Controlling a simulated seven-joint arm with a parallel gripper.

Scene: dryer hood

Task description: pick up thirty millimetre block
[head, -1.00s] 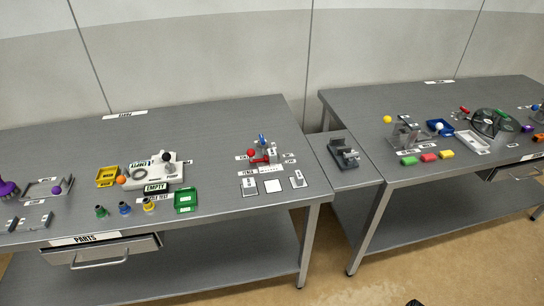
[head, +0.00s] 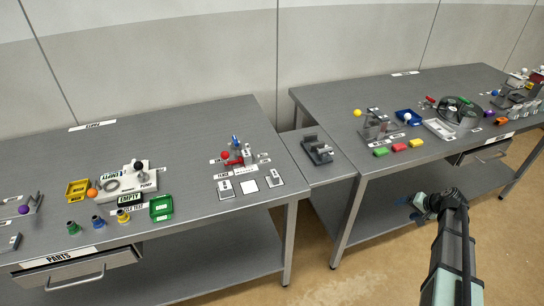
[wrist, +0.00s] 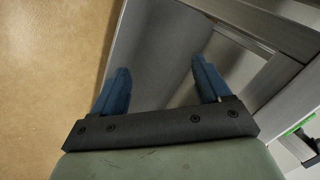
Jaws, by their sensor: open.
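I cannot tell by its markings which piece is the thirty millimetre block. Small grey pieces (head: 225,188) lie with a white square (head: 249,186) and labels near the front right corner of the left table. My gripper (head: 413,207) is in front of the right table, apart from all of these. In the wrist view its two blue fingers (wrist: 160,68) are spread with nothing between them.
A grey vise-like fixture (head: 317,150) stands on the small bridge between the tables. Yellow (head: 79,190) and green (head: 161,208) bins stand on the left table. A drawer (head: 62,273) juts out below them. Open floor (head: 380,270) lies below my gripper.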

